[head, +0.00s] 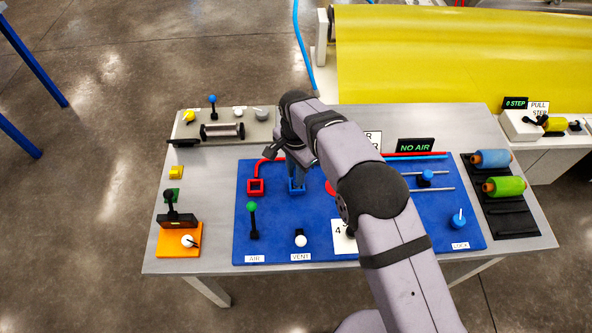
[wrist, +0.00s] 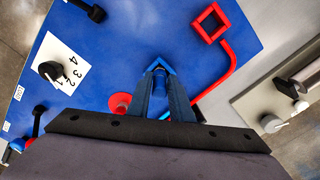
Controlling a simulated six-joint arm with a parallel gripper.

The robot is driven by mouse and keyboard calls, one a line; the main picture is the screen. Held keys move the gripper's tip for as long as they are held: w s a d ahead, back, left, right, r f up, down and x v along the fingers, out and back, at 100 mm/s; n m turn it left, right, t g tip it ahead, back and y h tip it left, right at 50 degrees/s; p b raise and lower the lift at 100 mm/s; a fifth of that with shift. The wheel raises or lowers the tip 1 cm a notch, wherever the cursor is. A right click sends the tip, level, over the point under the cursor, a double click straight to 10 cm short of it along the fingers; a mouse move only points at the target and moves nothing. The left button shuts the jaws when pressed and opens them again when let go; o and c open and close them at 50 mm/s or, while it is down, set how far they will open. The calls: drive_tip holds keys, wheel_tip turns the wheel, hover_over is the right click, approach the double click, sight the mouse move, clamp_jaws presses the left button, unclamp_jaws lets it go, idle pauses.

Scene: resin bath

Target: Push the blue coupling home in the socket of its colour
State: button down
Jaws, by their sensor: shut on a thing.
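The blue socket (head: 297,186) is a square blue frame on the blue panel, to the right of the red socket (head: 255,186). My gripper (head: 295,174) points down over the blue socket. In the wrist view my gripper (wrist: 160,95) is shut on the blue coupling (wrist: 159,80), which shows between the fingers. The coupling's end lies within the outline of the blue socket (wrist: 157,65). I cannot tell how deep it sits. The red socket (wrist: 210,22) is empty in the wrist view.
A red pipe (wrist: 231,75) runs from the red socket. A NO AIR sign (head: 416,146) stands behind. My arm hides the panel's middle.

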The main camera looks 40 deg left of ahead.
drive_tip(key=shift+f, duration=0.15)
drive_tip(key=c, duration=1.6)
unclamp_jaws()
wheel_tip(320, 180, up, 12)
drive_tip(key=b, duration=0.3)
